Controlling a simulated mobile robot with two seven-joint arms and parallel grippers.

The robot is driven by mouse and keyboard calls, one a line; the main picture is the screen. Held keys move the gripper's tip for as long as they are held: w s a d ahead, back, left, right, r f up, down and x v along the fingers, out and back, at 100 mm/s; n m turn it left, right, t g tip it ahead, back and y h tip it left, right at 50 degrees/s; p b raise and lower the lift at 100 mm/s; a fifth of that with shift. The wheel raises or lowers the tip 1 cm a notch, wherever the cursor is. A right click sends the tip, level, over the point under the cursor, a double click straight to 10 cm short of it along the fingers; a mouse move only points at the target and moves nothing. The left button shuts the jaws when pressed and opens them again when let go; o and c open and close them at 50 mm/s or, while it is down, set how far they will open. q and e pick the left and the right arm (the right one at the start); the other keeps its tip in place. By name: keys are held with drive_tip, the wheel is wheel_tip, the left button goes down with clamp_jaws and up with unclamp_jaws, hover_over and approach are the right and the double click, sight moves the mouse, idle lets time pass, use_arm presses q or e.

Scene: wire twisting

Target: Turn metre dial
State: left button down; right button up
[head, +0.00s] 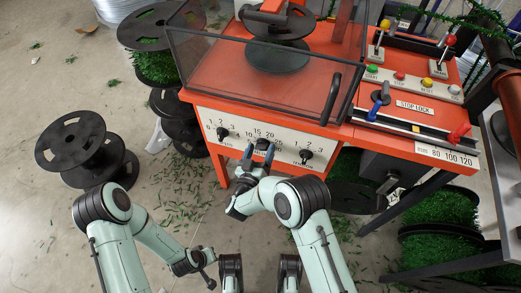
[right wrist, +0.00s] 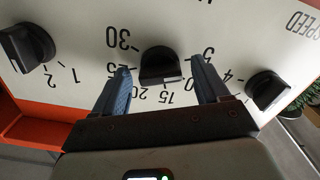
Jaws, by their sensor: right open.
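The panel (head: 240,128) on the orange machine's front carries three black dials. The middle dial (head: 262,144), with a scale running to about 30, lies in front of my right gripper (head: 258,152). In the right wrist view the same dial (right wrist: 160,66) sits between the two blue fingertips of my right gripper (right wrist: 159,72). The fingers are open, one on each side of the knob, with a gap to it on both sides. I cannot tell how deep they reach. My left gripper (head: 206,268) is low in the head view, away from the panel; its fingers are unclear.
A left dial (head: 222,132) and a right dial (head: 306,156) flank the middle one. A clear guard (head: 255,70) stands above the panel. Black spools (head: 75,140) stand on the floor at left. Green clippings litter the floor. A lever rail (head: 410,130) is at right.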

drive_tip(key=shift+w+d+r, duration=0.1)
drive_tip(key=shift+w, duration=0.25)
drive_tip(key=c, duration=1.1)
drive_tip(key=shift+o, duration=0.2)
drive_tip(key=m, duration=0.4)
drive_tip(key=shift+m, duration=0.3)
drive_tip(key=shift+s+m, duration=0.1)
drive_tip(key=shift+m, duration=1.9)
drive_tip(key=shift+f, duration=0.2)
